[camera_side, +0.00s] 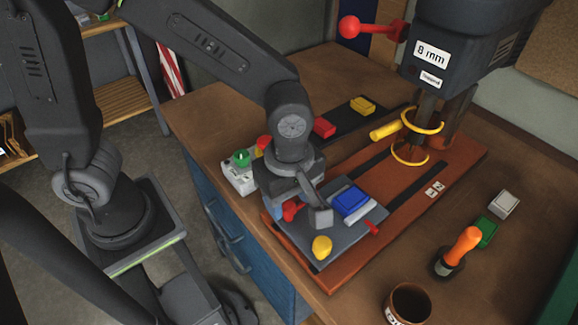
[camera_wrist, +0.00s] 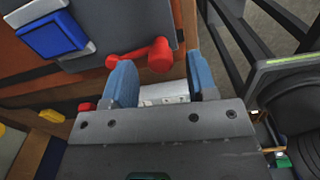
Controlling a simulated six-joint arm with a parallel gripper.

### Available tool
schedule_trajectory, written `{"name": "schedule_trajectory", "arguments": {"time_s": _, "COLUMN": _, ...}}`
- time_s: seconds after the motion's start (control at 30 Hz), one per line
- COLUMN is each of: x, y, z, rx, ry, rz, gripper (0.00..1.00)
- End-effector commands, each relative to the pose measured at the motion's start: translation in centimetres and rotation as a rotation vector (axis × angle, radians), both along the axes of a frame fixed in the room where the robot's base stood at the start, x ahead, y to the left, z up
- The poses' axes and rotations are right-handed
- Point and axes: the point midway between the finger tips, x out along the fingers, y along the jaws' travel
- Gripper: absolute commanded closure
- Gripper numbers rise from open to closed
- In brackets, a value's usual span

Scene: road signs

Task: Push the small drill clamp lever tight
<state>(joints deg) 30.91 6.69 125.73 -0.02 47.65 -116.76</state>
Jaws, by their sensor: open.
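A small red clamp lever with a round knob (camera_wrist: 160,55) sticks out from the edge of the grey clamp plate (camera_wrist: 178,22) in the wrist view. In the side view the red lever (camera_side: 290,212) shows partly behind my gripper, at the plate's left edge. A blue block (camera_side: 350,201) sits on the plate, and it also shows in the wrist view (camera_wrist: 52,36). My gripper (camera_wrist: 161,78) is open and empty, its blue-padded fingers apart. The lever knob appears between and just beyond the fingertips in the wrist view; I cannot tell whether they touch.
The drill head (camera_side: 440,55) with its red-knobbed handle (camera_side: 352,27) stands at the back right. A white control box with a green button (camera_side: 241,158) is left of my gripper. A yellow knob (camera_side: 321,247) stands near the plate's front. A mug (camera_side: 408,303) stands front right.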

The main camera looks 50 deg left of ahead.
Motion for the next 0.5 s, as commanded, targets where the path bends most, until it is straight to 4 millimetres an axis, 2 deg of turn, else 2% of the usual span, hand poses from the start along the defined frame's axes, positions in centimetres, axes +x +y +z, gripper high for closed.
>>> {"name": "schedule_trajectory", "arguments": {"time_s": 0.3, "x": 0.0, "y": 0.0, "z": 7.0, "rx": -0.004, "ry": -0.007, "rz": 0.000, "gripper": 0.47}}
{"name": "schedule_trajectory", "arguments": {"time_s": 0.5, "x": 0.0, "y": 0.0, "z": 10.6, "rx": -0.003, "ry": -0.005, "rz": 0.000, "gripper": 0.47}}
